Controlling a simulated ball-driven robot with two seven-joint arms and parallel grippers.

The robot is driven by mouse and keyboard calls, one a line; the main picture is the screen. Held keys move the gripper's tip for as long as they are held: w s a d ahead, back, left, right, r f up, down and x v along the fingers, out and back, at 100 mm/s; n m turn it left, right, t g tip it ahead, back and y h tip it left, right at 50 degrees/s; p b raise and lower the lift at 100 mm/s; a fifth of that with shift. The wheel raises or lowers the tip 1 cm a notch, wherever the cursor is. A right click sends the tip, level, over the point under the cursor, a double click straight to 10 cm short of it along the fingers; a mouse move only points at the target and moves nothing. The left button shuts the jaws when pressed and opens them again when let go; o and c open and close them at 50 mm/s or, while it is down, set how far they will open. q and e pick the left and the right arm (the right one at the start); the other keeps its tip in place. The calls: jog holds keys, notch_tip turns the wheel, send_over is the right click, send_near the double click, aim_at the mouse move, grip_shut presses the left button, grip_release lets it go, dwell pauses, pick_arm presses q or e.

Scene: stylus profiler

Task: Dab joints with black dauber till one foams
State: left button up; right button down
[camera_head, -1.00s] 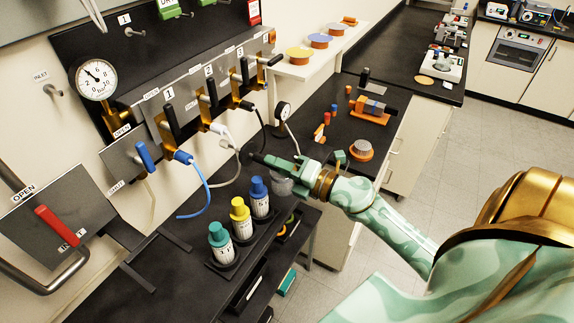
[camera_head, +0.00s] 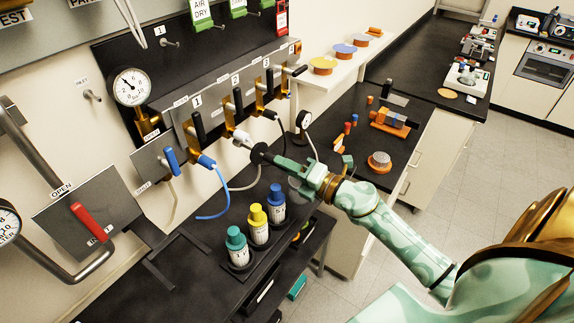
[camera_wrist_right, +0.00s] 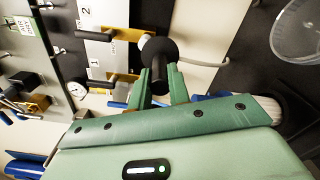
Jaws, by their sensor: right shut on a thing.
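My right gripper (camera_head: 279,164) is shut on the black dauber (camera_head: 259,153), whose round dark head points at the valve panel. In the right wrist view the gripper fingers (camera_wrist_right: 160,85) hold the dauber (camera_wrist_right: 158,58), and its head overlaps a pale fitting behind it; I cannot tell whether they touch. The joints sit under the numbered valves: a blue fitting (camera_head: 206,162) with a blue hose at valve 1, a white fitting (camera_head: 242,138) at valve 2 beside the dauber head, and a dark fitting (camera_head: 270,114) at valve 3. No foam is visible. My left gripper is out of view.
Bottles with teal (camera_head: 236,238), yellow (camera_head: 257,215) and blue (camera_head: 277,195) caps stand in a row below my right gripper. A pressure gauge (camera_head: 132,87) and a red-handled valve (camera_head: 90,221) are at left. Bare dark bench (camera_head: 190,275) lies left of the bottles.

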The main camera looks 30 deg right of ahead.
jog(key=shift+f+b, duration=0.45)
jog(key=shift+f, duration=0.3)
jog(key=b+v, duration=0.1)
jog(key=v, duration=0.8)
jog(key=shift+b, duration=0.35)
jog(key=shift+r, duration=0.15)
dwell(1.9)
